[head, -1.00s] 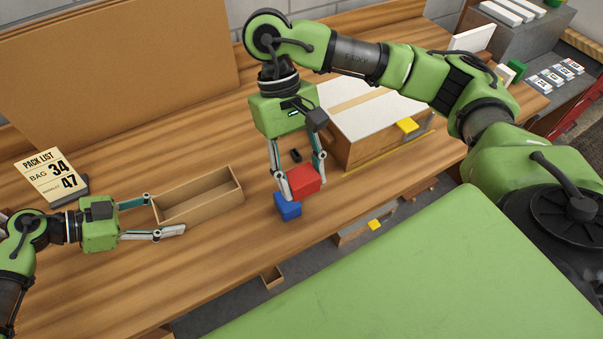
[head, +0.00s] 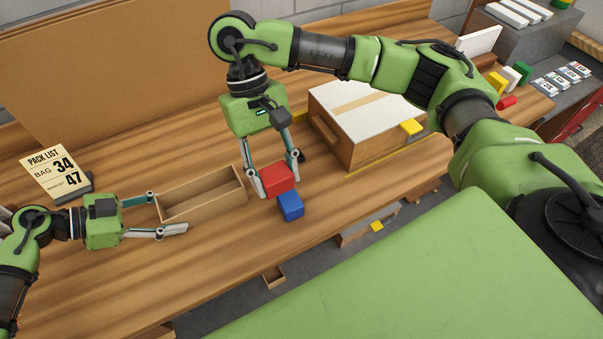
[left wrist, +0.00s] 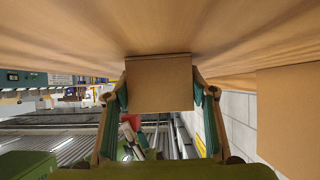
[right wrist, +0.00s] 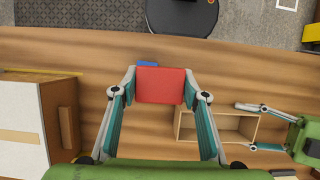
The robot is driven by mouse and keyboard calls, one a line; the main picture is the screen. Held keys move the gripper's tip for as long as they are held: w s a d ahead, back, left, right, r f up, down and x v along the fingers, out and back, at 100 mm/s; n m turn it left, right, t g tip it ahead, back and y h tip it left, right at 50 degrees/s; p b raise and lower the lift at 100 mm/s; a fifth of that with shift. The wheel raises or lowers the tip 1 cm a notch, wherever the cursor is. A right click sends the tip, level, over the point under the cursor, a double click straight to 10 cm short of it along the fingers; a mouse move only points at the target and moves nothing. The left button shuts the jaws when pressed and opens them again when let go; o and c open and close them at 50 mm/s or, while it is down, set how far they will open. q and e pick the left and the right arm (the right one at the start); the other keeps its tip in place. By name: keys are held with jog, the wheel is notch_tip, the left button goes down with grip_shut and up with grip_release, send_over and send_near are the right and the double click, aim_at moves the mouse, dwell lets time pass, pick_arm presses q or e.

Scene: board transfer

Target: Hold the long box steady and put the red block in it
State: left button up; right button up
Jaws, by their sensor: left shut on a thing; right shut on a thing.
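The long box (head: 207,209) is an open, empty, tan tray on the table. My left gripper (head: 169,213) is shut on its left end, a finger on each side; the box's end wall (left wrist: 158,83) fills the gap between the fingers in the left wrist view. The red block (head: 277,179) is held in my right gripper (head: 277,177), just right of the box's right end and apart from it. In the right wrist view the red block (right wrist: 160,85) sits between both fingertips, with the box (right wrist: 185,127) to its right and partly behind a finger.
A blue block (head: 290,207) stands on the table just in front of the red block. A pack list sign (head: 57,175) stands at the left. Table in front of the box is clear.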

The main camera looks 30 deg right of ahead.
pick_arm(q)
jog(key=shift+f, duration=0.1)
pick_arm(e)
jog(key=w+a+f, duration=0.4)
jog(key=w+a, duration=0.6)
jog(key=shift+w+f, duration=0.25)
jog(key=shift+a+f, duration=0.1)
jog(key=shift+f, duration=0.2)
dwell(0.8)
jog(key=o, duration=1.4)
jog(key=shift+c, duration=0.2)
jog(key=v, duration=1.2)
